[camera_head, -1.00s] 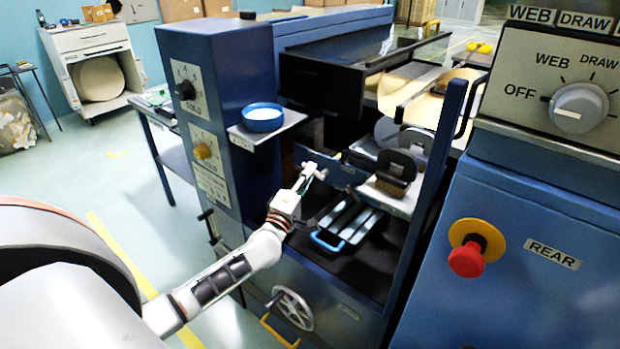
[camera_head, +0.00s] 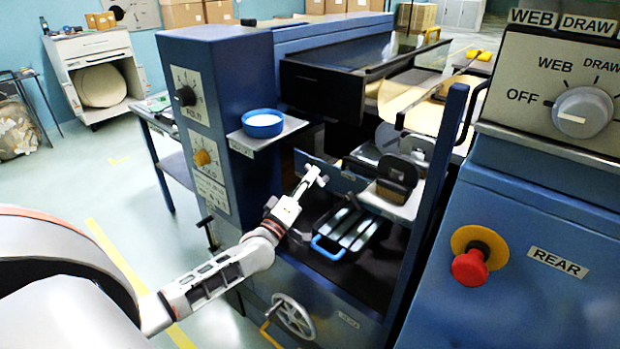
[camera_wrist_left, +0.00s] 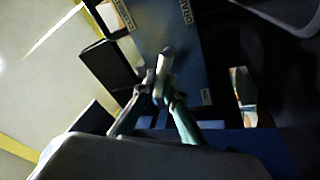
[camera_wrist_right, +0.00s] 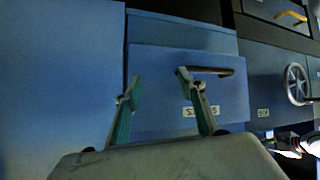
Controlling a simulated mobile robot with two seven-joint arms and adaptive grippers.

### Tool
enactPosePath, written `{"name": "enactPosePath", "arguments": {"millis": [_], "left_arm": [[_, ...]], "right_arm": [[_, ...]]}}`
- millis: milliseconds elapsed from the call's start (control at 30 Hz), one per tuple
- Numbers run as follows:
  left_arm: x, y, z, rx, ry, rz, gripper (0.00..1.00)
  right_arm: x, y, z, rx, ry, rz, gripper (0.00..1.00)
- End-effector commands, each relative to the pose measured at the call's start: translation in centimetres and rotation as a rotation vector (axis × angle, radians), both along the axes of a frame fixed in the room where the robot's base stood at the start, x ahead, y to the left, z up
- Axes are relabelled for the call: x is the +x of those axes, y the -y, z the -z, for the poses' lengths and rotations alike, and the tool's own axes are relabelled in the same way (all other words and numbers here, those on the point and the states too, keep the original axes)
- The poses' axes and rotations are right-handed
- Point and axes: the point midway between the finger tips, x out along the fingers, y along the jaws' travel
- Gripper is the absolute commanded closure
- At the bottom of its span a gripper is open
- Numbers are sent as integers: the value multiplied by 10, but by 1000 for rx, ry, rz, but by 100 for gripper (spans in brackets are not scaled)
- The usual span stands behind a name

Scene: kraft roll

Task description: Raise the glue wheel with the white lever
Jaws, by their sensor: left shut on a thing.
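My left gripper (camera_head: 315,178) reaches into the open bay of the blue machine in the head view. It is shut on a small pale piece that looks like the white lever; the fingers hide most of it. In the left wrist view, the fingers (camera_wrist_left: 155,82) are close together, with a rounded grey end (camera_wrist_left: 167,51) just beyond them. Grey discs (camera_head: 388,137) stand behind the gripper, to its right; I cannot tell which is the glue wheel. My right gripper (camera_wrist_right: 155,88) is open and empty before a blue panel with a dark handle (camera_wrist_right: 212,71).
A blue-handled tray (camera_head: 350,230) lies below the left gripper. A shelf with a blue bowl (camera_head: 263,124) is above left. A handwheel (camera_head: 293,318) sits low in front. A post (camera_head: 440,180) bounds the bay on the right, near a red stop button (camera_head: 469,267).

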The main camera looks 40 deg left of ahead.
Motion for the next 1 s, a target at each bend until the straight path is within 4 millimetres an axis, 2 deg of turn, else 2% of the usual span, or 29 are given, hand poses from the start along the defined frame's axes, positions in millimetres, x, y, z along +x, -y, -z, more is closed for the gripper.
{"name": "enactPosePath", "arguments": {"millis": [200,233,300,733,867,1000], "left_arm": [[0,0,0,6,0,0,100],[0,0,0,6,0,0,86],[0,0,-1,6,0,-1,72],[-5,1,3,2,-2,0,72],[-21,1,8,3,-4,1,72],[-47,2,17,3,-5,1,72]], "right_arm": [[0,0,0,0,0,0,60],[0,0,0,0,0,0,60],[0,0,0,0,0,0,60],[1,0,0,-1,0,-2,60],[1,0,0,0,1,-1,60],[1,0,0,0,2,-1,60]]}}
